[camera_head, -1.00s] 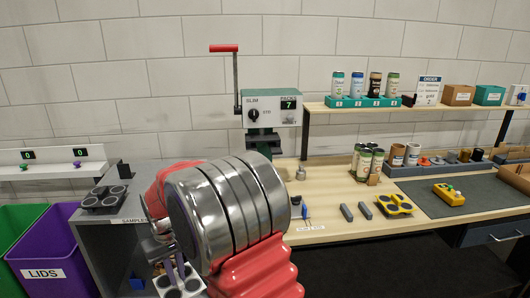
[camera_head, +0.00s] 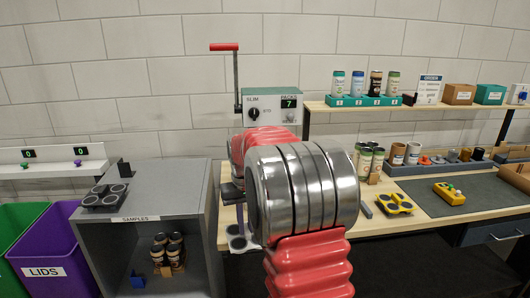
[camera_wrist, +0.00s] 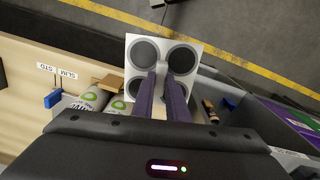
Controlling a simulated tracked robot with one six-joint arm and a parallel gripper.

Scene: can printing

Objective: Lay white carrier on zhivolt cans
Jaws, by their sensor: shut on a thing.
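A white carrier (camera_wrist: 191,47) with round dark holes is held between the purple fingers of my gripper (camera_wrist: 168,82) in the wrist view. The fingers are shut on its near middle part. In the head view the carrier (camera_head: 240,240) shows at the left of my arm, partly hidden, below my gripper (camera_head: 233,195). A group of green and white cans (camera_head: 368,162) stands on the bench in the head view.
The grey samples shelf (camera_head: 128,245) with dark cans (camera_head: 168,250) is left of my arm. Purple (camera_head: 55,245) and green bins stand farther left. A yellow holder (camera_head: 396,203) lies on the bench (camera_head: 370,228). My arm hides the bench middle.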

